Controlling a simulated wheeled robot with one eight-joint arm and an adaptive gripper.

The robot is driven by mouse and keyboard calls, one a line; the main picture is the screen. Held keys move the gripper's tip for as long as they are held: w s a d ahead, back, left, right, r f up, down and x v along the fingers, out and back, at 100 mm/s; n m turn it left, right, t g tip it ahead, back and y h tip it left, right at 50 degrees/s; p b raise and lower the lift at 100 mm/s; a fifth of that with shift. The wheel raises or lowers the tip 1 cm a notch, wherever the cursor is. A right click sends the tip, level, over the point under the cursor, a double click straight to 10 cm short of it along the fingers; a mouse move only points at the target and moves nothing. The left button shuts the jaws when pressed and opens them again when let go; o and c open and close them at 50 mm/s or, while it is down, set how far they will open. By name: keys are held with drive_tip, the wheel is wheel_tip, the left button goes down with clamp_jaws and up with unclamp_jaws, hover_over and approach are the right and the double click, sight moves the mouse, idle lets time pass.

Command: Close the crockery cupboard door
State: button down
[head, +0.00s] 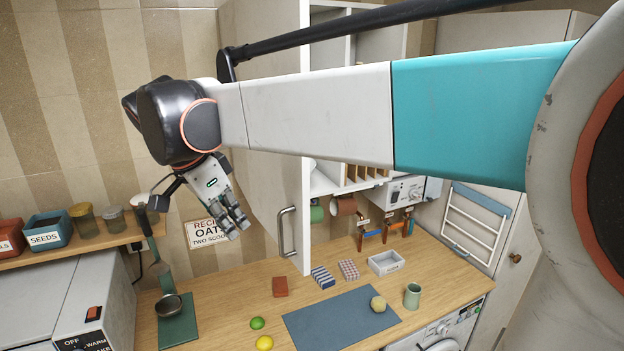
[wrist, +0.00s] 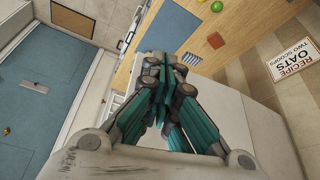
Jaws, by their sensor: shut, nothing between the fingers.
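The crockery cupboard door (head: 262,130) is a tall white panel standing wide open in the head view. Its metal bar handle (head: 287,232) is near its lower free edge. The open cupboard (head: 384,46) with pale shelves is to the right of the door, partly hidden behind my arm. My gripper (head: 237,224) is at the left of the door, on the side with the handle, pointing down and right. Its fingers are shut and empty. The wrist view shows the closed fingertips (wrist: 160,66) over a pale panel. I cannot tell whether the fingers touch the door.
The wooden worktop (head: 225,322) below holds a blue-grey mat (head: 335,322), a green mug (head: 412,296), a white tray (head: 386,263), a lime and a lemon. A shelf (head: 85,243) with jars and a seeds box (head: 48,231) is at the left. An oats sign (head: 207,233) hangs behind my gripper.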

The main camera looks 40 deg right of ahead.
drive_tip(key=d+f+p, duration=0.1)
drive_tip(key=d+f, duration=0.5)
drive_tip(key=shift+d+f+p, duration=0.2)
drive_tip(key=shift+d+p, duration=0.05)
drive_tip(key=shift+p, duration=0.05)
